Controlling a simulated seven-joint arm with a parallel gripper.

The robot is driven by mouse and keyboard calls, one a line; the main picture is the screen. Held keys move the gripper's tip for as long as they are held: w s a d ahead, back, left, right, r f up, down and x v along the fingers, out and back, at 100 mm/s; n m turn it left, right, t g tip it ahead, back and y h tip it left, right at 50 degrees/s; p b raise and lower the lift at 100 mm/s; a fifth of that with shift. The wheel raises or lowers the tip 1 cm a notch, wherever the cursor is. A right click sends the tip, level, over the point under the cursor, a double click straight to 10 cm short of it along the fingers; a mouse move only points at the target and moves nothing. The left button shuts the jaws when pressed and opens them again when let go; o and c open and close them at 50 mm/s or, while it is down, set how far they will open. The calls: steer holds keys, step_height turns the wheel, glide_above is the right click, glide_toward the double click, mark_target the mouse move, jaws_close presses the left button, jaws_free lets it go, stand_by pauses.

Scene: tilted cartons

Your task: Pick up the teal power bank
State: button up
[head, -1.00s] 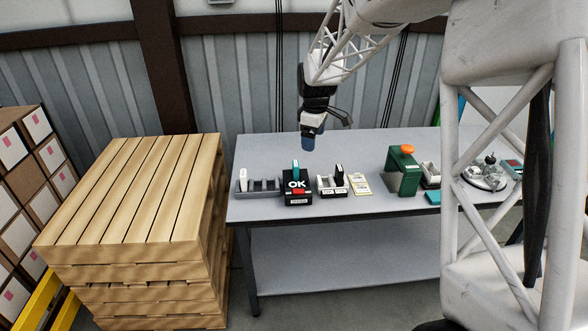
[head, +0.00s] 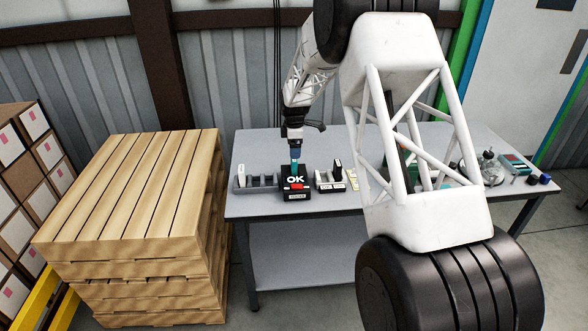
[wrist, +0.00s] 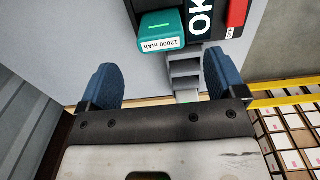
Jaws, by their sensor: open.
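The teal power bank (wrist: 162,32) shows in the wrist view at the top, labelled 12000 mAh. The power bank lies ahead of the fingertips, roughly in line with the gap. Its lower part is hidden by the carton.
A grey slotted rack (head: 243,187) holding a white item stands left of the carton. A small white holder with a black item (head: 337,172) stands to the right. Farther right are more items, partly hidden by my arm. A wooden pallet stack (head: 135,200) stands left of the table (head: 310,212).

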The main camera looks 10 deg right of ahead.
mark_target(294, 163)
stand_by(0.3)
steer(key=shift+f, duration=1.35)
steer(key=shift+f, duration=2.55)
steer(key=c, duration=1)
steer(key=shift+r, duration=0.1)
